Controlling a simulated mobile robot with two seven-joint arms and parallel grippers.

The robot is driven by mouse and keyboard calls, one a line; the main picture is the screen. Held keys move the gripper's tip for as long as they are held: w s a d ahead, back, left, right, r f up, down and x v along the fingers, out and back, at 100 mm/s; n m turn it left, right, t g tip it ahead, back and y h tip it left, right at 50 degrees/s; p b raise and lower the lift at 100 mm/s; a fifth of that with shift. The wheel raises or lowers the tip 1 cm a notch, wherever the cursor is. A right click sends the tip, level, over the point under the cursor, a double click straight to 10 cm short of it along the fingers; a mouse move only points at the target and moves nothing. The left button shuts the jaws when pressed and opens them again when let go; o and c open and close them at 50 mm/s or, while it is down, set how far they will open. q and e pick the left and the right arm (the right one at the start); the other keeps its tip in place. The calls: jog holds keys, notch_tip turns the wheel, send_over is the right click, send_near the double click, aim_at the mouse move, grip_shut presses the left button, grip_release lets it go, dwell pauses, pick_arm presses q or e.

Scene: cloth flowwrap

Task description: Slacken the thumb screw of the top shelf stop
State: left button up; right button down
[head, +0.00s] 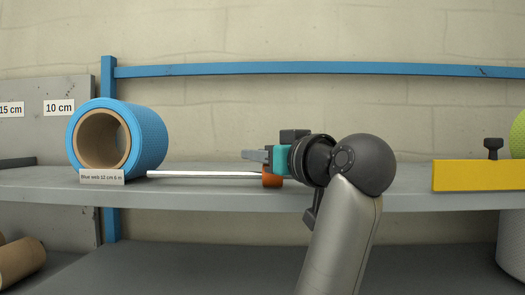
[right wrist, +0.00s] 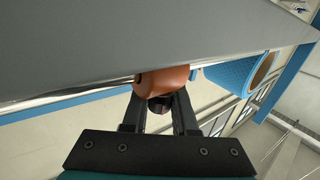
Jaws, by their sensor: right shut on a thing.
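An orange stop (head: 271,179) sits at the right end of a pale rod (head: 205,174) along the top shelf's front edge. In the right wrist view the orange stop (right wrist: 163,78) is rounded, with a dark thumb screw (right wrist: 160,105) on it. My right gripper (head: 252,155) is at the stop and hides part of it in the head view. In the right wrist view its two black fingers (right wrist: 158,112) are shut on the thumb screw. The screw's thread is hidden. My left gripper is not in view.
A blue roll (head: 149,135) with a cardboard core stands left on the grey shelf (head: 395,199), behind a small label (head: 102,177). A yellow bar (head: 478,176) with a black knob (head: 493,147) stands right. A blue rail (head: 300,68) runs behind.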

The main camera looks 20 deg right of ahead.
jog(key=shift+n+y, duration=0.4)
jog(key=shift+y, duration=0.3)
jog(key=shift+a, duration=0.1)
jog(key=c, duration=0.7)
grip_release()
jog(key=shift+s, duration=0.5)
jog(key=b+v, duration=0.2)
jog(key=v, duration=1.2)
jog(key=shift+d+r, duration=0.15)
jog(key=shift+d, duration=0.15)
